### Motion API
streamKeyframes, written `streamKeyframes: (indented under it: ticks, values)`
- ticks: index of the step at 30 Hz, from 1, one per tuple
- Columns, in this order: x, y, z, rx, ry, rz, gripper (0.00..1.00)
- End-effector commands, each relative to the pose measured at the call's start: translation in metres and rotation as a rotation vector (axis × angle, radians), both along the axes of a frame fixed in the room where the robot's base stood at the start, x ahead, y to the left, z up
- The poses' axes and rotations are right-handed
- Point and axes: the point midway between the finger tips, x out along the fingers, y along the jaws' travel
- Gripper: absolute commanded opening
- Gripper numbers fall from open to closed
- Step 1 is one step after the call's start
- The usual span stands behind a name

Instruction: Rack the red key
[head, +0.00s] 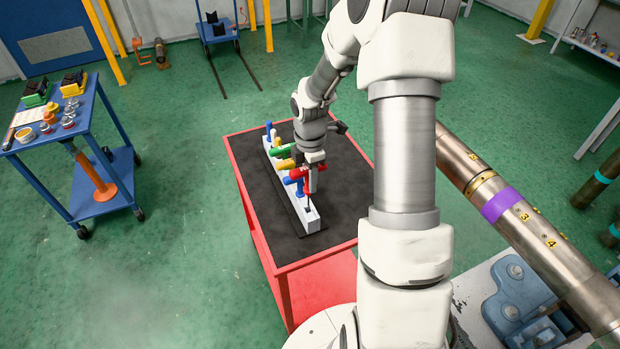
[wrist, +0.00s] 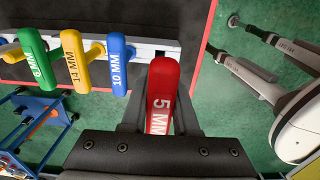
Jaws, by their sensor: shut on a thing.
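The red key (wrist: 163,85), marked 5 MM, has its handle clamped between the two dark fingers of my gripper (wrist: 160,118). In the head view my gripper (head: 312,178) is over the near part of the white rack (head: 311,222), with red of the handle showing at its sides. The rack holds a green key (wrist: 39,62), a yellow key (wrist: 75,60) and a blue key (wrist: 118,65) in a row. A dark square opening shows at the rack's end beside the red key.
The rack stands on a red table (head: 244,195) with a black top. A blue cart (head: 108,195) with tools is at the left. A large pipe (head: 535,240) with a purple band runs along the right. Green floor lies clear between cart and table.

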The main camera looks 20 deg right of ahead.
Motion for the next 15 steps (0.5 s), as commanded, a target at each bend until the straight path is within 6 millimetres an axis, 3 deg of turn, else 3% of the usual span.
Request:
streamKeyframes:
  ticks: [15]
  values:
    - [0.0, 0.0, -0.012, 0.0, 0.0, -0.001, 0.0]
